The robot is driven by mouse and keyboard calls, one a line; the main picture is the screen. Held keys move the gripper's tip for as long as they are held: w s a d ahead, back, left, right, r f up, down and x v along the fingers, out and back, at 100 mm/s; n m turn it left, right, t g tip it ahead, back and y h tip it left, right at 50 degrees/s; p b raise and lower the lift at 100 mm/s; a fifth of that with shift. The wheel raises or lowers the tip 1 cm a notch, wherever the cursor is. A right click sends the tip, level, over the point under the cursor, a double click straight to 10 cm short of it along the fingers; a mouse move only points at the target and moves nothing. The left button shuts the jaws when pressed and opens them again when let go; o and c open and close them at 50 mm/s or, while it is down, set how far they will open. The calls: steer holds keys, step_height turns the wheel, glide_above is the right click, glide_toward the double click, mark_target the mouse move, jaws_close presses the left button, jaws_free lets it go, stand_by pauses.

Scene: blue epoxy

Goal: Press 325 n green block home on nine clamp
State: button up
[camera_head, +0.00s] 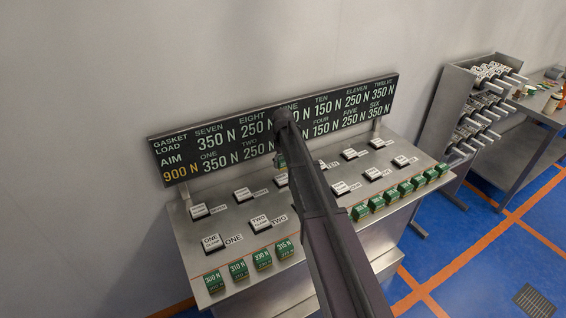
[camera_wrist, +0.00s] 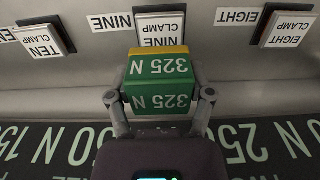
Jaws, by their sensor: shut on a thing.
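The green 325 N block (camera_wrist: 158,92), with a yellow band along one edge, is between the two fingers of my gripper (camera_wrist: 160,98) in the wrist view. My gripper is shut on it. The nine clamp (camera_wrist: 160,30), a white-faced plate beside a NINE label, shows just beyond the block's yellow edge; the block overlaps its lower part. Whether block and clamp touch, I cannot tell. In the head view, a bit of the green block (camera_head: 281,160) shows beside my arm, above the nine clamp (camera_head: 281,180). My arm hides much of both.
The ten clamp (camera_wrist: 42,38) and eight clamp (camera_wrist: 285,30) flank it. A load board (camera_head: 215,140) stands behind the bench, reading AIM 900 N. Green blocks line the front edge, including 300 N (camera_head: 214,283) and 315 N (camera_head: 285,248). A rack (camera_head: 480,110) stands at right.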

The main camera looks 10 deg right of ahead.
mark_target(283, 178)
steer(key=shift+f+b, duration=2.4)
steer(key=shift+f, duration=0.25)
steer(key=shift+f+b, duration=0.6)
steer(key=o, duration=1.1)
steer(key=shift+o, duration=0.2)
